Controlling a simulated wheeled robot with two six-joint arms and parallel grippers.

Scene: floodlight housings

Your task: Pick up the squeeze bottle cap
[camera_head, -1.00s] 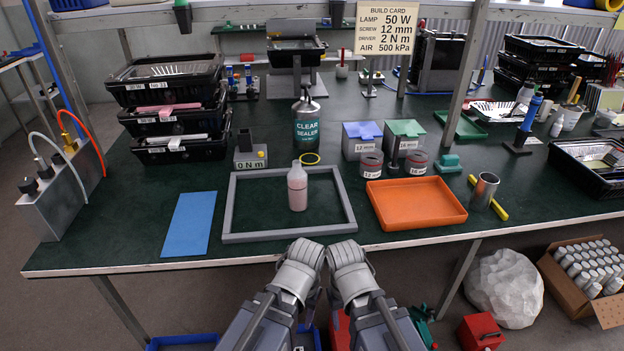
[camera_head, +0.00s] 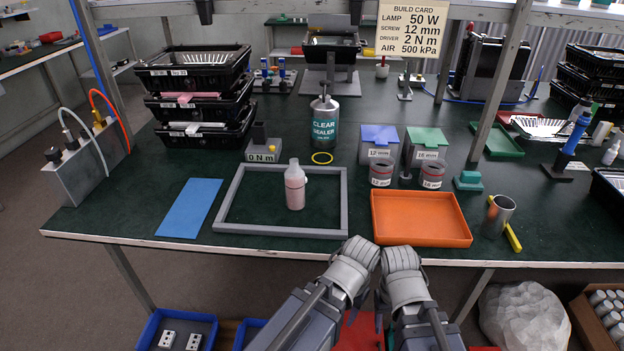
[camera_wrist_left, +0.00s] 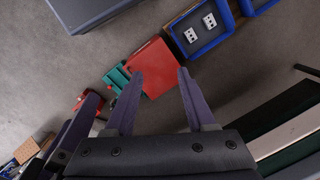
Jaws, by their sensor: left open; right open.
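A small translucent squeeze bottle (camera_head: 295,188) with pink contents stands upright inside a grey rectangular frame (camera_head: 231,200) on the green bench. A pale narrow top (camera_head: 294,163) shows on it; I cannot tell whether this is a separate cap. A small pale bit shows at its right side, too small to identify. My left gripper (camera_wrist_left: 160,73) is open and empty, its two fingers spread above the floor. My right gripper (camera_head: 402,258) is beside the left at the bench's front edge, its fingers mostly hidden; it holds nothing that I can see.
An orange tray (camera_head: 420,237) lies right of the frame and a blue mat (camera_head: 190,208) left. A metal cup (camera_head: 497,215) is at right. Blue bins (camera_head: 150,328) are on the floor below.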

